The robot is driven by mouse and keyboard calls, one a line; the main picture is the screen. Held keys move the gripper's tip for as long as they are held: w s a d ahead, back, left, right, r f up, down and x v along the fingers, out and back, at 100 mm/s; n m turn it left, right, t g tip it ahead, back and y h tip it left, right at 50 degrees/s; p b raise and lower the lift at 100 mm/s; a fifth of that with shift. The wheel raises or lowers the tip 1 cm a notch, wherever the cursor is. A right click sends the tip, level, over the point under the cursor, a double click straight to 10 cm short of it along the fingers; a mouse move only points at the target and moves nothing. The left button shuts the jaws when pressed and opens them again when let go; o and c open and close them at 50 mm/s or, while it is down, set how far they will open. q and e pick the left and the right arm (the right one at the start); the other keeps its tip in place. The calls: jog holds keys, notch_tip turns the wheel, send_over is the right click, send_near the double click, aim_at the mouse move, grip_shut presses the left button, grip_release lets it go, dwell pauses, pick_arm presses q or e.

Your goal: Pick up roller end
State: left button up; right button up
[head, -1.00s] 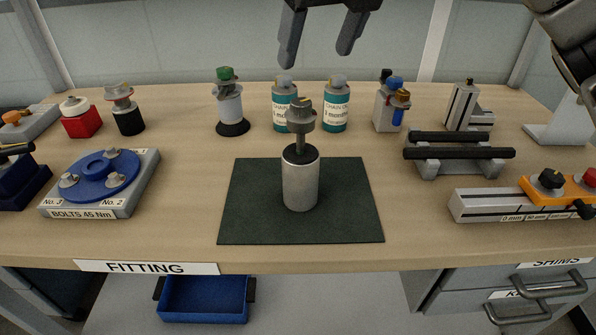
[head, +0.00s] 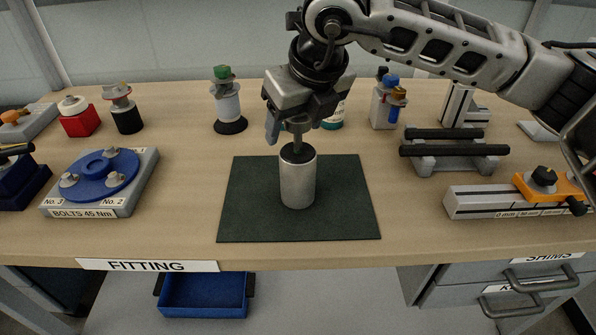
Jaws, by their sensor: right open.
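The roller end (head: 297,183) is a grey metal cylinder with a black top ring and a thin shaft. It stands upright on a dark green mat (head: 345,215) at the middle of the bench. My right gripper (head: 297,124) is over it, pointing down, with its open fingers on either side of the shaft's upper part. The shaft's top cap is hidden behind the gripper. I cannot tell whether the fingers touch the shaft. My left gripper is not in view.
Behind the gripper is a teal can (head: 334,117), partly hidden. A blue bolt plate (head: 100,175) lies left. A rack with black bars (head: 455,150) and an orange-topped slide (head: 490,201) are right. The mat's front is clear.

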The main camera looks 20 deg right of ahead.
jog(key=shift+w+a+f, duration=0.1)
jog(key=shift+w+f, duration=0.05)
jog(key=shift+f, duration=0.25)
grip_shut()
jog(key=shift+r, duration=0.15)
jog(key=shift+r, duration=0.1)
